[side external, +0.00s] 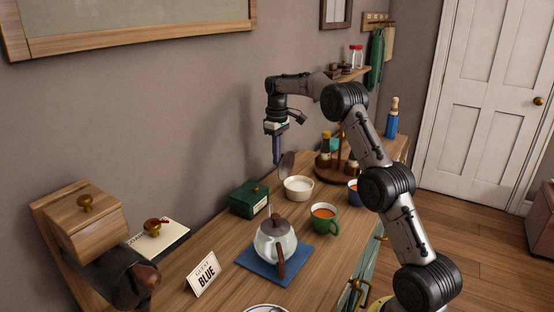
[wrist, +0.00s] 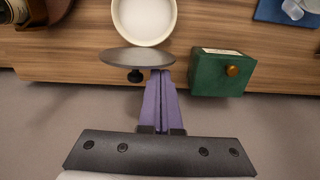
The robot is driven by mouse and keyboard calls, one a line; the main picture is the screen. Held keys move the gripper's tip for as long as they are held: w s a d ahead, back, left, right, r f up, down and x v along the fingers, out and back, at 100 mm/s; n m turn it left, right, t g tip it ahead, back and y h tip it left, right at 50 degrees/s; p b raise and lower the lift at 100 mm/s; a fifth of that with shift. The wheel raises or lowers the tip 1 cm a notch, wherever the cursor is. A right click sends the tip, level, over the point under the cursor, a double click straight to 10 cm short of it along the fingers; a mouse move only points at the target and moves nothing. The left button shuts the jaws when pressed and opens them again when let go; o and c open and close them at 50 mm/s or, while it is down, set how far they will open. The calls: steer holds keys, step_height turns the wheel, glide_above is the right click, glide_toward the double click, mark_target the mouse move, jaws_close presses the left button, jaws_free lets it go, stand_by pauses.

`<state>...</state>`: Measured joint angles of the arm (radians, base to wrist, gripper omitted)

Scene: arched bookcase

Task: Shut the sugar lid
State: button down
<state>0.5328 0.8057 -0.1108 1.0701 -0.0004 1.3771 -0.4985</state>
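The sugar bowl (side external: 298,194) is a round pale bowl on the wooden counter, with white sugar showing inside; it also shows at the top of the wrist view (wrist: 171,30). Its lid (side external: 287,164) is a grey disc standing up open on the wall side of the bowl. In the wrist view the lid (wrist: 150,56) is nearly edge-on, with its dark knob (wrist: 135,76) facing away from the bowl. My gripper (side external: 277,162) points down with its purple fingers together and nothing seen between them. In the wrist view the fingertips (wrist: 160,73) are right behind the lid; I cannot tell if they touch.
A green box (side external: 248,201) with a brass knob stands close to the bowl. A teapot (side external: 272,243) sits on a blue mat, and a green mug (side external: 323,218) and a blue mug (side external: 353,190) are nearby. A wooden stand with bottles (side external: 342,166) is behind the bowl.

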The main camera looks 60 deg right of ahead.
steer(key=shift+f, duration=0.7)
steer(key=shift+s+f, duration=0.3)
steer(key=shift+s, duration=0.65)
stand_by(0.5)
steer(key=shift+s+f, duration=0.1)
steer(key=shift+s, duration=0.3)
stand_by(0.4)
steer(key=shift+s+f, duration=0.1)
steer(key=shift+s, duration=0.15)
stand_by(0.3)
steer(key=shift+w+r, duration=0.2)
steer(key=shift+r, duration=0.95)
steer(key=shift+w+r, duration=0.2)
steer(key=shift+r, duration=1)
steer(key=shift+w+r, duration=0.2)
steer(key=shift+r, duration=0.95)
